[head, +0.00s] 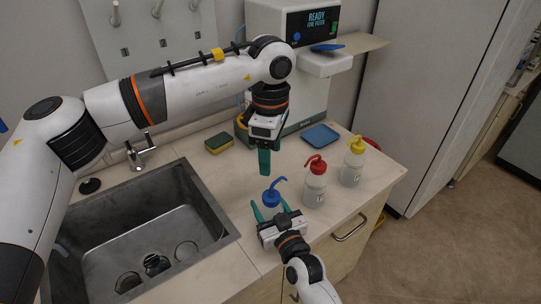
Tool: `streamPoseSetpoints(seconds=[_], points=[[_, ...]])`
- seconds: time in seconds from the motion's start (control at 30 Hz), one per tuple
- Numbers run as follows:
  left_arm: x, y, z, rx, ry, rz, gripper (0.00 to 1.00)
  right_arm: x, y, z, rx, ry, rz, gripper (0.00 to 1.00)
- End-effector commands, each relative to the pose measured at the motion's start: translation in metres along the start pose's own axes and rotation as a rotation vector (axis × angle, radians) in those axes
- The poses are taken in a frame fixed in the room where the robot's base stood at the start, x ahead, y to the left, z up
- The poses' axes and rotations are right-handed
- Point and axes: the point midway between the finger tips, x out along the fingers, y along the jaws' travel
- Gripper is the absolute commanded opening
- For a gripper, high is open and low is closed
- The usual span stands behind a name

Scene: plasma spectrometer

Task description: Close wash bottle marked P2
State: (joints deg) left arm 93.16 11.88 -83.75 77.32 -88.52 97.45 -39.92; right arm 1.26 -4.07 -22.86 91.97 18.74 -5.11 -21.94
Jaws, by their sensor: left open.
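My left gripper (268,157) comes down from above with its green fingers pointing at the counter. It is open, with nothing seen between the fingers. A blue cap with a bent spout (271,198) is just below and in front of it, apart from the fingertips. My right gripper (271,209) comes from the front, its green fingers on either side just below the blue cap. Any bottle body there is mostly hidden, so its grip is unclear. A red-capped wash bottle (314,188) and a yellow-capped one (352,168) stand upright to the right. No P2 marking is readable.
The sink (205,190) opens at the left, with a faucet (142,150) behind it. A sponge (219,142), a blue tray (320,135) and the spectrometer (300,95) are at the back. Bare counter lies between the sink and the bottles.

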Motion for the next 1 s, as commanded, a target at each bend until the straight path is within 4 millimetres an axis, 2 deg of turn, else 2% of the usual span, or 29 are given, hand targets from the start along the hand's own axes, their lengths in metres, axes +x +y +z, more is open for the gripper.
streamPoseSetpoints(seconds=[0.1,0.13,0.27,0.53,0.67,0.77,1.0], points=[[0.0,0.0,0.0,0.0,0.0,0.0,0.63,0.0,0.001,0.0,0.001,0.001,0.001,0.0],[0.0,0.0,0.0,0.0,0.0,0.0,0.63,0.0,0.001,0.0,0.001,0.001,0.001,0.59],[0.0,0.0,0.0,0.0,0.0,0.0,0.63,0.0,0.0,0.0,0.001,0.001,0.001,0.8],[0.001,0.0,0.0,0.0,0.0,0.0,0.63,-0.001,0.0,0.0,0.001,0.001,0.0,0.8],[0.002,0.0,0.0,0.0,0.0,0.0,0.63,-0.009,0.0,-0.001,0.0,0.001,0.0,0.8],[0.004,0.0,0.0,0.0,0.0,0.0,0.63,-0.025,0.0,-0.002,0.001,0.002,0.0,0.8],[0.012,0.0,0.0,0.0,0.0,0.0,0.63,-0.077,0.0,-0.003,0.0,0.003,0.0,0.8]])
